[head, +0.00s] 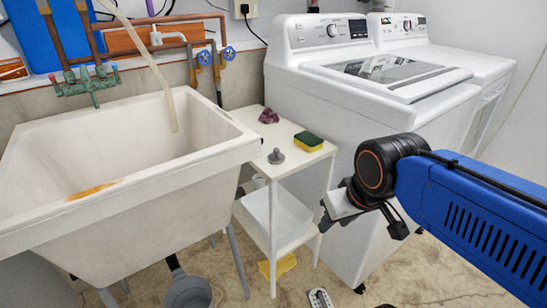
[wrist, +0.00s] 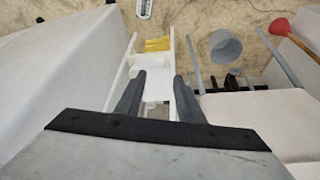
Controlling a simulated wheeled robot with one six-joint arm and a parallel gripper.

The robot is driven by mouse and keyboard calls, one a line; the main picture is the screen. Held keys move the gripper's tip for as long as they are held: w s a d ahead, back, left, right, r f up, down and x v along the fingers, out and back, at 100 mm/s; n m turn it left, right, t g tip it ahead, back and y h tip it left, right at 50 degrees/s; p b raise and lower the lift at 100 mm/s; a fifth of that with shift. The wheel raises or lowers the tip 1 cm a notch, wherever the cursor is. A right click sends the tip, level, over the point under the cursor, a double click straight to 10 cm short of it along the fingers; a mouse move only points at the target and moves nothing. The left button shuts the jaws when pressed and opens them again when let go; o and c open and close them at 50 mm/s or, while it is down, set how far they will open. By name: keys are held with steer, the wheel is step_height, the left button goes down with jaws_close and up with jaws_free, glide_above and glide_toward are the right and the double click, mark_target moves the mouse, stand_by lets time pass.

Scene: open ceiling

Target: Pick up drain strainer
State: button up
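The drain strainer appears to be the small grey knobbed piece (head: 276,156) on top of the narrow white shelf stand (head: 290,168). It sits near the sink-side edge of the stand top. My gripper (head: 362,226) is to the right of and nearer than the stand, in front of the washer, apart from the strainer. In the wrist view my gripper (wrist: 158,98) has its two dark fingers spread with nothing held between them. I cannot make out the strainer in the wrist view.
A yellow-green sponge (head: 308,141) and a dark purple lump (head: 268,116) share the stand top. The utility sink (head: 120,150) stands left, the washer (head: 330,110) right. A grey bucket (head: 188,290) and yellow cloth (head: 277,267) are low down. A red plunger (wrist: 280,26) shows in the wrist view.

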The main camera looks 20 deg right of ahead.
steer(key=shift+o, duration=0.2)
steer(key=o, duration=0.6)
steer(key=shift+r, duration=0.1)
steer(key=shift+o, duration=0.9)
steer(key=w+a+r+n+g, duration=0.1)
steer(key=w+r+n+g, duration=0.1)
steer(key=w+r+n, duration=0.8)
steer(key=w+r, duration=0.2)
steer(key=w, duration=0.2)
steer(key=shift+r, duration=0.15)
step_height(320, 180, up, 6)
steer(key=n+g, duration=0.3)
steer(key=n, duration=0.9)
glide_above(277, 148)
steer(key=f, duration=1.1)
steer(key=shift+s+d+f, duration=0.25)
steer(key=shift+s, duration=0.1)
steer(key=shift+w+a+f, duration=0.15)
steer(key=shift+a+f, duration=0.05)
steer(key=shift+f, duration=1.15)
steer(key=shift+w+a+f, duration=0.1)
steer(key=shift+a+f, duration=0.05)
steer(key=shift+f, duration=1.2)
